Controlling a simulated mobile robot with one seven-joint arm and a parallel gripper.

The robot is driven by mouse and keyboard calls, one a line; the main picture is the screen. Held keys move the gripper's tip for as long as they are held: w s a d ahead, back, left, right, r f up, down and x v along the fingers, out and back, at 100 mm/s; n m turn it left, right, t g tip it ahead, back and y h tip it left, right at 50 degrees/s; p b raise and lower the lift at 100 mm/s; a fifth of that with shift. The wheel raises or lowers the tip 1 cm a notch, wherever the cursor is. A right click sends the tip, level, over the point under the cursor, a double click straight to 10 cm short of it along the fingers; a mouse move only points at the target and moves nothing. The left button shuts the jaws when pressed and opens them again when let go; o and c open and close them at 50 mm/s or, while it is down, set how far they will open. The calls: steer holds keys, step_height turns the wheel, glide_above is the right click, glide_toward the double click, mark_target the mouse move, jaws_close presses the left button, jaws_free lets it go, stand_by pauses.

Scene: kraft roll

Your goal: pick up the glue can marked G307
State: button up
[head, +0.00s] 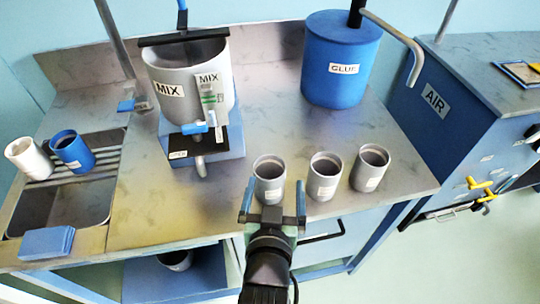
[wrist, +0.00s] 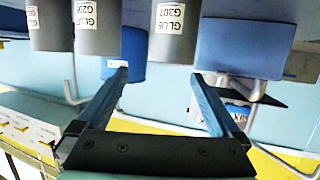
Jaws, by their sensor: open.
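The glue can marked G307 (wrist: 175,30) is a grey cylinder at the top right of the wrist view, its white label readable. In the head view it is the leftmost of three grey cans (head: 268,182), upright near the bench's front edge. My gripper (head: 275,190) is open and empty in front of this can, its fingers to either side in the picture. In the wrist view, the can is beyond the fingertips (wrist: 160,75), lined up nearer the right finger than the left. Its upper end in that view is cut off by the frame.
Two similar grey cans (head: 324,177) (head: 370,168) stand to the right; the nearer one's label is partly readable in the wrist view (wrist: 97,25). The MIX pot (head: 188,75) on a blue stand is behind left, the blue GLUE tank (head: 341,60) behind right. A sink (head: 60,205) is far left.

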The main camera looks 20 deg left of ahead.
mark_target(270, 168)
steer(key=shift+g, duration=0.7)
steer(key=w+a+f, duration=0.1)
steer(key=w+f, duration=0.1)
steer(key=w, duration=0.1)
steer(key=w+a+f+p, duration=0.1)
steer(key=w+a+f, duration=0.2)
steer(key=w+f, duration=0.2)
steer(key=shift+w+a, duration=0.3)
steer(key=shift+c, duration=0.3)
steer(key=shift+p, duration=0.3)
steer(key=c, duration=1.1)
